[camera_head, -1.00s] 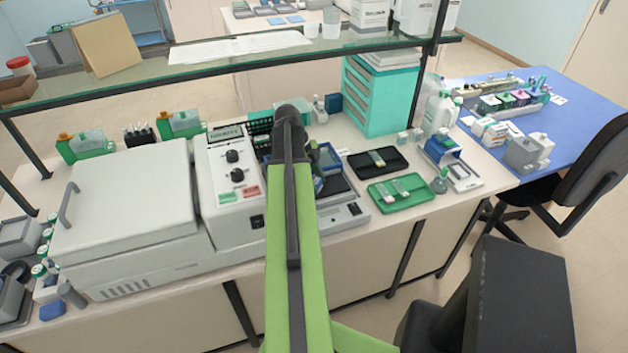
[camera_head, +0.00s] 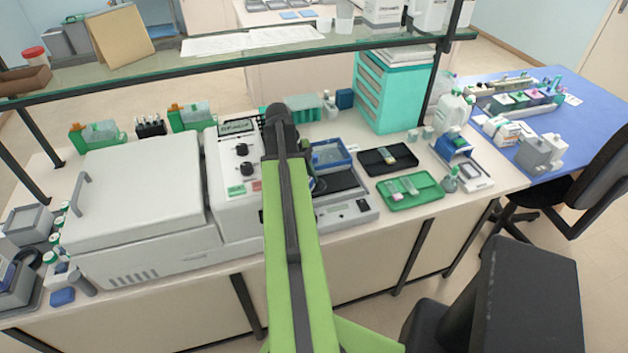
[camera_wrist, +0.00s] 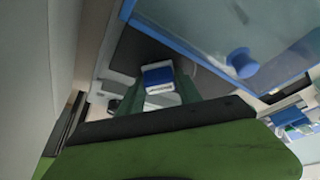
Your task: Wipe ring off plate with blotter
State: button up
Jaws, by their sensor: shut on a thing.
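My gripper (camera_wrist: 158,88) is in the wrist view, its two dark green fingers shut on a small blue-and-white block, which looks like the blotter (camera_wrist: 158,78). The block is over or against a dark flat plate (camera_wrist: 138,50); I cannot tell whether they touch. The dark plate also shows in the head view (camera_head: 343,181), on a grey bench unit. No ring can be made out on it. In the head view my arm hides the gripper and the block.
A clear blue-rimmed tray (camera_head: 330,155) sits at the plate's back; its blue knob (camera_wrist: 242,63) is close to my gripper. The white control panel (camera_head: 240,160) stands to the left. A black tray (camera_head: 387,159) and green tray (camera_head: 410,191) lie right. A glass shelf (camera_head: 230,65) spans above.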

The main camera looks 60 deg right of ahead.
aim_at(329, 186)
jog(key=shift+w+a+f, duration=0.1)
jog(key=shift+w+a, duration=0.5)
jog(key=shift+d, duration=0.1)
jog(key=shift+s+d, duration=1.25)
jog(key=shift+s, duration=0.15)
jog(key=shift+s+d, duration=1.35)
notch_tip(329, 186, up, 6)
jog(key=p, duration=0.6)
